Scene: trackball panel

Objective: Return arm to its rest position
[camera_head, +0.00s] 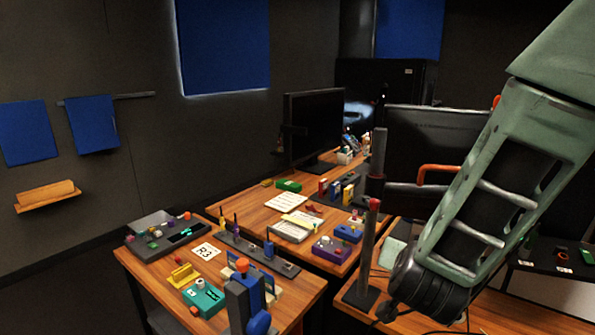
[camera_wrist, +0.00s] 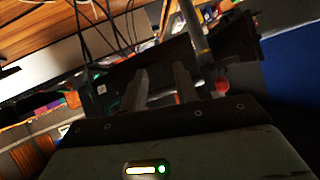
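My gripper (camera_wrist: 161,84) shows in the wrist view with its two grey fingers apart and nothing seen between them. It is tilted relative to the room, with blurred furniture and cables behind it. In the head view a green-grey link of my arm (camera_head: 490,200) crosses the right side, with a dark joint at its lower end. The gripper itself cannot be made out in the head view. Small coloured devices stand on the near wooden table (camera_head: 150,272), clear of the visible arm link. Which one is the trackball panel I cannot tell.
A grey post (camera_head: 368,250) with a red collar stands just left of my arm. Monitors (camera_head: 313,125) stand on the desks behind. A purple box (camera_head: 331,249) and papers (camera_head: 287,202) lie on the middle desk. Dark floor is open at the left.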

